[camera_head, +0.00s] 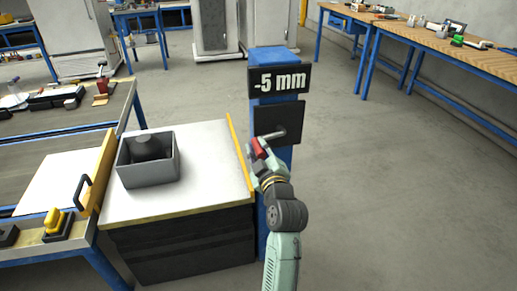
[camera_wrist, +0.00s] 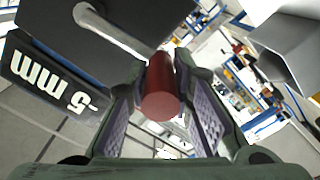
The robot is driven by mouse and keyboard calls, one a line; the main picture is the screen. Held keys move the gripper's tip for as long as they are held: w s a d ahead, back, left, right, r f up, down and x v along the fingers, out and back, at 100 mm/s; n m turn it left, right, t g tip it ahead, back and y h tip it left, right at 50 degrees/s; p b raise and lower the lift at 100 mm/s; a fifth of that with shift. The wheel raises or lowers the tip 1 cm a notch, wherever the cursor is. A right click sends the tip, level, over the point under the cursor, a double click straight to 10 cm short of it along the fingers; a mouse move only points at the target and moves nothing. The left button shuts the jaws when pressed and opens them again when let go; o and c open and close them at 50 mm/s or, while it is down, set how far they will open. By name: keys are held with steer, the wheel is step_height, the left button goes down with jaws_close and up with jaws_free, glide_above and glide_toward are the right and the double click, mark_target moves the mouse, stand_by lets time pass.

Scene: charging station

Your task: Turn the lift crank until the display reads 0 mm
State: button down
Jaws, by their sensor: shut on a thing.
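The display (camera_head: 279,79) on the blue post (camera_head: 273,54) reads -5 mm in the head view. It also shows upside down in the wrist view (camera_wrist: 48,82). Below it is a dark plate (camera_head: 283,116) with the lift crank, whose grey arm (camera_wrist: 112,33) runs to a red handle (camera_wrist: 160,90). My gripper (camera_head: 259,151) is at the red handle, left of the plate in the head view. In the wrist view the handle lies between my two fingers, and my gripper is shut on it. The finger contact is partly hidden in the head view.
A white-topped cabinet (camera_head: 215,196) with a yellow edge stands just left of the post, carrying a grey open box (camera_head: 166,181). A workbench (camera_head: 124,104) is at the left and a wooden-topped bench (camera_head: 450,51) at the back right. The floor to the right is clear.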

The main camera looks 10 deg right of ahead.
steer(key=shift+f+b, duration=0.2)
steer(key=shift+b, duration=0.15)
steer(key=f+n+b, duration=0.1)
steer(key=b, duration=0.2)
steer(key=shift+f, duration=0.2)
steer(key=d+f+n+b, duration=0.5)
steer(key=d+n+b, duration=0.6)
steer(key=b, duration=1.6)
steer(key=shift+w+d+f+n+b, duration=0.2)
steer(key=shift+n+b, duration=0.1)
steer(key=shift+n, duration=2.8)
steer(key=c, duration=1.4)
jaws_free()
steer(key=shift+a, duration=0.1)
